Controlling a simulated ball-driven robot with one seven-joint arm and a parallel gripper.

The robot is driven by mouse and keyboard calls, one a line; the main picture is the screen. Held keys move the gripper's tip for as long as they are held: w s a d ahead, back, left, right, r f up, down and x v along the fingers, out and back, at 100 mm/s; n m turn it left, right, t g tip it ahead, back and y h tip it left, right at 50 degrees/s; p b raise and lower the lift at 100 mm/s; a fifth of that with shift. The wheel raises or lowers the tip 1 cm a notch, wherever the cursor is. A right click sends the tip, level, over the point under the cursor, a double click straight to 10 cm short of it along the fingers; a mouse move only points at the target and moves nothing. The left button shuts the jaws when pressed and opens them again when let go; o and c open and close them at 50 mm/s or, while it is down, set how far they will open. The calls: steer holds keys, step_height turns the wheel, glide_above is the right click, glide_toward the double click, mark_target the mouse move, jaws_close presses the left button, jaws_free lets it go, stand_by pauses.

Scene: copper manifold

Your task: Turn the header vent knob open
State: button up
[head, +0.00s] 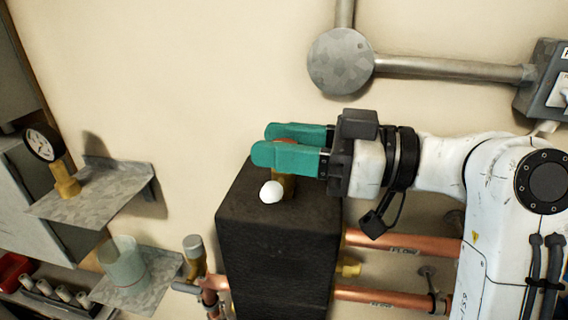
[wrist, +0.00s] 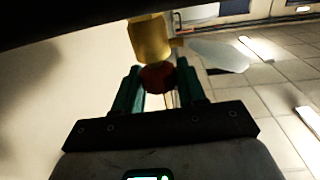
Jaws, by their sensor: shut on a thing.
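The header vent knob (wrist: 158,76) is a dark red round knob, seen in the wrist view below a brass body (wrist: 150,40). My gripper (wrist: 158,88) has its two green fingers on either side of the knob and is shut on it. In the head view my gripper (head: 268,143) reaches in from the right above the black header block (head: 275,240). Only a sliver of the red knob (head: 286,140) shows between the fingers there. The brass vent body (head: 288,186) stands upright under the fingers on top of the block, partly hidden by them.
A white rounded piece (head: 271,192) sits beside the brass body. A pressure gauge (head: 42,145) stands on a metal shelf (head: 95,190) at left, with a clear cup (head: 122,260) below it. Copper pipes (head: 400,243) run right of the block. A round junction box (head: 340,62) is on the wall above.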

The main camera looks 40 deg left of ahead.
steer(key=shift+f+n+g+h+b, duration=0.1)
steer(key=shift+n+g+h+b, duration=0.55)
steer(key=shift+n+g+h, duration=0.8)
steer(key=shift+g, duration=0.65)
steer(key=o, duration=0.9)
steer(key=shift+a, duration=0.1)
steer(key=shift+o, duration=0.2)
step_height(320, 180, up, 3)
steer(key=shift+b, duration=0.35)
steer(key=s+d+r+b, duration=0.3)
steer(key=s+d+r, duration=0.4)
steer(key=s+r, duration=0.3)
steer(key=shift+s+d, duration=0.2)
steer(key=shift+s, duration=0.75)
